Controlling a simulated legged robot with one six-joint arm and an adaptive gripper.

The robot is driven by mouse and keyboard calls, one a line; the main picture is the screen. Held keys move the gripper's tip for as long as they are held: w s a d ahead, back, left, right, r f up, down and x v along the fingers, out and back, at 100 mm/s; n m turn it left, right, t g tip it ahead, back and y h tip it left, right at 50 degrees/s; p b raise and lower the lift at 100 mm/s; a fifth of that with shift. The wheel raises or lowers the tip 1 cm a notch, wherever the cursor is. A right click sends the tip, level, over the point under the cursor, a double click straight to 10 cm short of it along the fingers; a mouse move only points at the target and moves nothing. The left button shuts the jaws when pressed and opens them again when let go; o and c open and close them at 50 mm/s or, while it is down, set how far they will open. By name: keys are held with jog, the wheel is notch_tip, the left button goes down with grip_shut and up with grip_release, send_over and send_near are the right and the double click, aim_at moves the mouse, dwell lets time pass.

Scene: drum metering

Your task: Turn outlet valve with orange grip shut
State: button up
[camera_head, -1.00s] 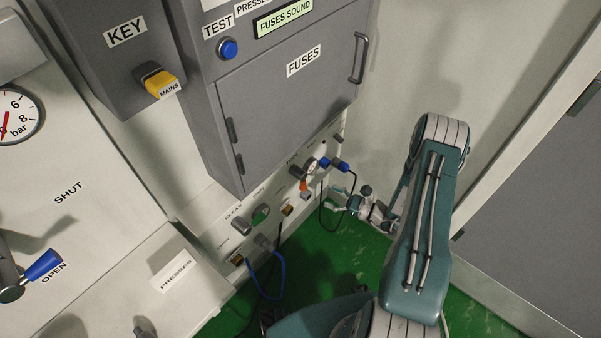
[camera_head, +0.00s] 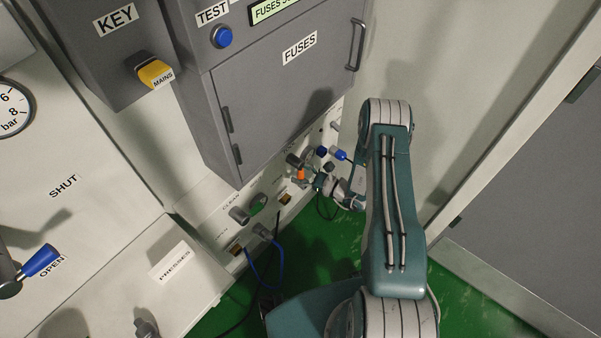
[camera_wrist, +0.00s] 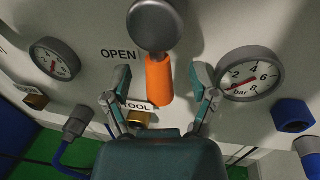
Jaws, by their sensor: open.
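The outlet valve's orange grip (camera_wrist: 159,80) hangs down from a grey round hub (camera_wrist: 154,26) on the white panel in the wrist view. The word OPEN is beside it, to the left. My gripper (camera_wrist: 163,92) is open, with one finger on each side of the orange grip; I see a gap on both sides and no clear contact. In the head view the orange grip (camera_head: 301,174) is small on the low panel, with my gripper (camera_head: 311,178) close by it. My gripper's fingertips are too small there to make out.
Two gauges, left (camera_wrist: 55,59) and right (camera_wrist: 250,74), flank the grip. A TOOL label (camera_wrist: 139,105) and brass fitting sit below it. A blue cap (camera_wrist: 292,116) is at right. In the head view, the grey FUSES cabinet (camera_head: 285,90) overhangs the panel.

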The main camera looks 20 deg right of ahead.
grip_shut()
jog(key=shift+w, duration=0.1)
dwell(0.3)
jog(key=d+r+n+h, duration=0.1)
jog(key=n, duration=0.3)
jog(key=w+d+r+n+h, duration=0.1)
jog(key=n, duration=0.3)
jog(key=w+d+r+n+h, duration=0.1)
jog(key=n, duration=0.4)
jog(key=shift+w+d+r, duration=0.1)
jog(key=shift+w+d, duration=0.1)
jog(key=shift+r+n+t+h, duration=0.15)
jog(key=shift+r+n+h, duration=0.15)
jog(key=shift+n, duration=0.4)
jog(key=shift+r+n+t+h, duration=0.15)
jog(key=shift+r+n+h, duration=0.1)
jog(key=shift+n, duration=0.45)
